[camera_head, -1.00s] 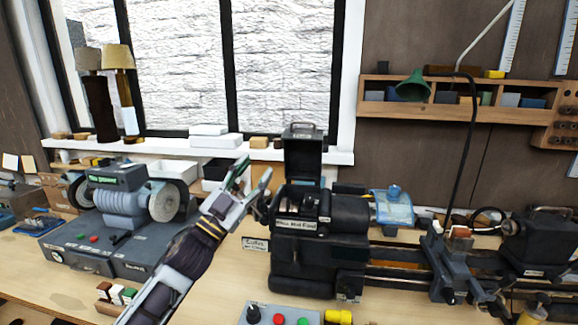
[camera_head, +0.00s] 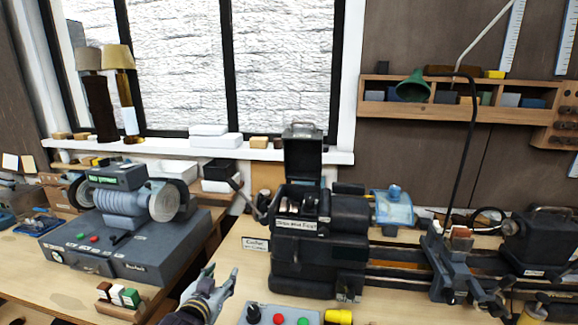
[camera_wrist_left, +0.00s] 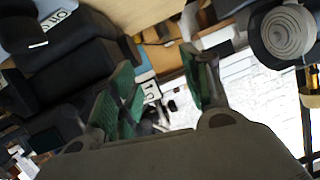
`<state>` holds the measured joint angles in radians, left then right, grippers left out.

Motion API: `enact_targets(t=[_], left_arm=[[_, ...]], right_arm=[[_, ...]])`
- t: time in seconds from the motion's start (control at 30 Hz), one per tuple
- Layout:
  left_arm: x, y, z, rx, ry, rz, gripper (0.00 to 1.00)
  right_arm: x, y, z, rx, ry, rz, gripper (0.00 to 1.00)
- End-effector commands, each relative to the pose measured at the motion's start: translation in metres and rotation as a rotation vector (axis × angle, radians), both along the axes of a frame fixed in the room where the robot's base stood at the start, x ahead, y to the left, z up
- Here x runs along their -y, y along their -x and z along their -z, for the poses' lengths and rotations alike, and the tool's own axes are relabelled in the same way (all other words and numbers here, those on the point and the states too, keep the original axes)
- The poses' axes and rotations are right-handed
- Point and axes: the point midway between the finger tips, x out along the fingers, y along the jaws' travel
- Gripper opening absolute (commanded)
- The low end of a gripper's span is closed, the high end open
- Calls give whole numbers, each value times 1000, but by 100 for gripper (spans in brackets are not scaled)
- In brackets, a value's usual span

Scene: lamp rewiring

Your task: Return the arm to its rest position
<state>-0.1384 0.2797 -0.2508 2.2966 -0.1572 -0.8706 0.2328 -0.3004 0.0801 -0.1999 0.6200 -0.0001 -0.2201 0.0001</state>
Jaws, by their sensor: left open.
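My left gripper (camera_head: 222,281) is open and empty at the bottom of the head view, above the wooden bench. Its arm comes in from the bottom edge, and most of it is out of the picture. In the left wrist view the green-padded fingers (camera_wrist_left: 166,88) stand apart with nothing between them. The gripper is in front of the gap between the bench grinder (camera_head: 125,205) and the dark lathe (camera_head: 320,230), apart from both. My right gripper does not show.
A control box with knobs (camera_head: 290,314) stands on the bench just right of the gripper. Small coloured blocks (camera_head: 118,297) lie to its left. A window sill (camera_head: 300,154) with boxes and two lamps (camera_head: 118,60) runs behind. A wall shelf (camera_head: 460,110) hangs at the right.

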Motion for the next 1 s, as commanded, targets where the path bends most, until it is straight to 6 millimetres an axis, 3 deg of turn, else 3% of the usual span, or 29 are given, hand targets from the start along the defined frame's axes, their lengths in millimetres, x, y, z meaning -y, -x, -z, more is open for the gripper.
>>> enact_targets(t=[0.2,0.5,0.7,1.0], left_arm=[[-15,50,65,-250,-9,-47,48],[-30,136,136,-593,-27,-72,48],[-35,180,160,-746,-34,-72,48],[-38,225,177,-891,-37,-65,48]], right_arm=[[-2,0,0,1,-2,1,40],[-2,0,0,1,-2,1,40],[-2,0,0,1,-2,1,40],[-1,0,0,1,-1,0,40]])
